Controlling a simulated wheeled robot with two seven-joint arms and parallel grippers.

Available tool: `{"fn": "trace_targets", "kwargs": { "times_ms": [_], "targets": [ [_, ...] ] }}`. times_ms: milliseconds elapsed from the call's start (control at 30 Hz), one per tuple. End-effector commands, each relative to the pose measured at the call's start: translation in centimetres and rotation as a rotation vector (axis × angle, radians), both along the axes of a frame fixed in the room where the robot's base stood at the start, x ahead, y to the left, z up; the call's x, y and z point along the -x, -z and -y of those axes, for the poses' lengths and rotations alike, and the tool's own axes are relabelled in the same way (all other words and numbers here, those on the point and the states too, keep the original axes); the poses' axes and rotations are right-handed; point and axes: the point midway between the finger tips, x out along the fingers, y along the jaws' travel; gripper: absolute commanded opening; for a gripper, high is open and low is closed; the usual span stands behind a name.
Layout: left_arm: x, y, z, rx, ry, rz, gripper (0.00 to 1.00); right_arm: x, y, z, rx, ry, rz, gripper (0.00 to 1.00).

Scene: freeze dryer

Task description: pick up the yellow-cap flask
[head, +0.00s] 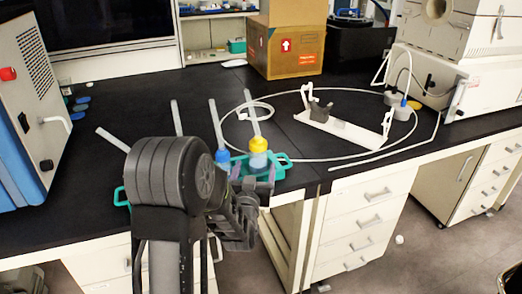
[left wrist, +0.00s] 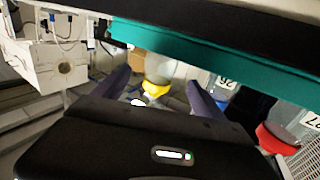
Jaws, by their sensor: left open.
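The yellow-cap flask (head: 258,146) stands at the right end of a teal rack (head: 283,160), with a pale tube rising from its cap. My left gripper (head: 253,180) is open, just in front of this flask at the bench's front edge. In the left wrist view, the yellow cap and clear body of the flask (left wrist: 158,70) show between the two spread fingers of my left gripper (left wrist: 160,90), with gaps visible on both sides. My left arm hides much of the rack. My right gripper is out of view.
A blue-cap flask (head: 222,156) stands close left of the yellow one. A red-cap flask (left wrist: 278,139) shows in the left wrist view. A white stand (head: 345,132) and looped tubing lie to the right. A cardboard box (head: 290,48) is behind.

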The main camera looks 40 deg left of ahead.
Motion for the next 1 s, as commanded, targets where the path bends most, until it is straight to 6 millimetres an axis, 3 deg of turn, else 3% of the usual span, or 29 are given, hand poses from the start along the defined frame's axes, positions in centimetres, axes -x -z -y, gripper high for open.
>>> {"fn": "trace_targets", "kwargs": {
  "times_ms": [267,633,1000],
  "targets": [
    [-2.1,0.0,-1.1,-0.001,0.0,0.0,0.81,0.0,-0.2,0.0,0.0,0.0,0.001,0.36],
    [-2.6,0.0,-1.4,-0.001,-0.001,0.0,0.81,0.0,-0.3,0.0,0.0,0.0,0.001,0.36],
    [-6.6,0.1,-3.6,-0.002,-0.001,0.0,0.81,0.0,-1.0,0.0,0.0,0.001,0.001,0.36]
  ]
}}
